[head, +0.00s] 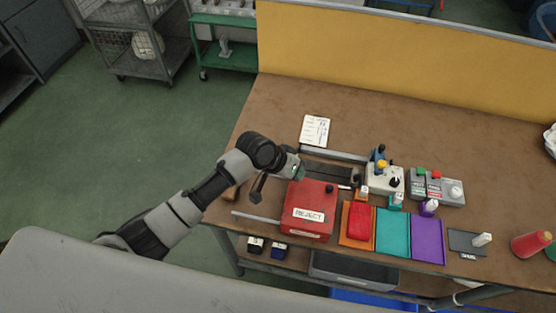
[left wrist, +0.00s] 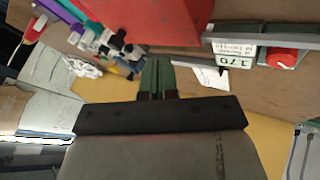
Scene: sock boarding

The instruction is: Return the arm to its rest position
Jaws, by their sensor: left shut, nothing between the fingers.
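My left arm reaches in from the left over the workbench (head: 265,105) in the head view. My left gripper (head: 297,171) is just behind the red REJECT box (head: 311,194), above the bench; the gap between them is hard to judge. In the left wrist view my left gripper (left wrist: 158,68) has its two dark green fingers together with nothing between them. The red box (left wrist: 150,18) also shows there, beyond the fingertips. My right gripper is in neither view.
Orange, teal (head: 392,232) and purple (head: 428,238) trays line the front of the bench right of the red box. Control boxes with buttons (head: 437,187) stand behind them. A yellow partition (head: 400,55) closes the back. Green floor (head: 130,150) lies open at the left.

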